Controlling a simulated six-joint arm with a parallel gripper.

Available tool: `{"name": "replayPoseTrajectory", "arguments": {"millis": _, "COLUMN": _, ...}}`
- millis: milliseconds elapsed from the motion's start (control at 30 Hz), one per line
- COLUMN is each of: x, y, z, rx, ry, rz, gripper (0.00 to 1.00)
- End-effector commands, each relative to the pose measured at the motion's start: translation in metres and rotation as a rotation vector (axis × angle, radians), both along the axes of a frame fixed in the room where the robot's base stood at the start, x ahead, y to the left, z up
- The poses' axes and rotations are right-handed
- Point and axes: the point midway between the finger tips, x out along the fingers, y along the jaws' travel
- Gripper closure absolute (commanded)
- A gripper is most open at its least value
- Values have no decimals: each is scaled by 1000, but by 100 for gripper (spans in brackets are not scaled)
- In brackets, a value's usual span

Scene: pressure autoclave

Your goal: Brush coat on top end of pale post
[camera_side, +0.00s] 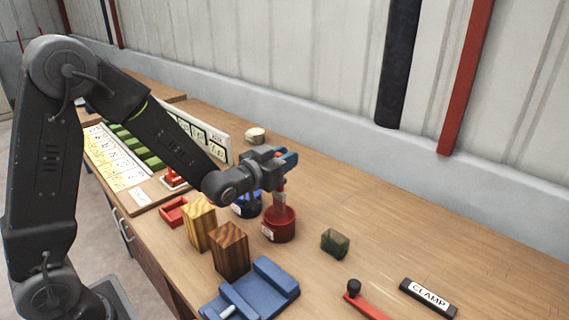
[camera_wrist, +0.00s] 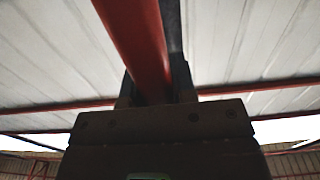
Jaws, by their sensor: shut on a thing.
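My gripper (camera_side: 279,168) is at the middle of the bench, shut on a red brush handle (camera_side: 281,188). The handle shows as a red rod (camera_wrist: 138,40) between the fingers in the wrist view. The brush points down into a red pot (camera_side: 280,228), and its bristles are hidden or too small to tell. The pale post (camera_side: 199,224) is a light striped wood block, standing upright to the left of the pot. A dark wood post (camera_side: 229,252) stands in front of it. No coat can be made out on the pale post's top end.
A blue pot (camera_side: 245,208) is beside the red pot. A blue fixture (camera_side: 258,290) lies in front of the posts, a red tray (camera_side: 173,212) to their left. A dark green block (camera_side: 335,242), a red-handled tool (camera_side: 362,301) and a CLAMP label (camera_side: 428,297) lie right. The back right is clear.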

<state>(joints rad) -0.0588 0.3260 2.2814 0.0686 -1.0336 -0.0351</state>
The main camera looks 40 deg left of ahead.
Motion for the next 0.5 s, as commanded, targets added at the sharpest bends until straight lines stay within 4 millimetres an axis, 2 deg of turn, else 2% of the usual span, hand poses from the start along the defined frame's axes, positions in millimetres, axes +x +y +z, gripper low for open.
{"name": "replayPoseTrajectory", "arguments": {"millis": 500, "x": 0, "y": 0, "z": 42, "rx": 1, "ry": -6, "rz": 0, "gripper": 99}}
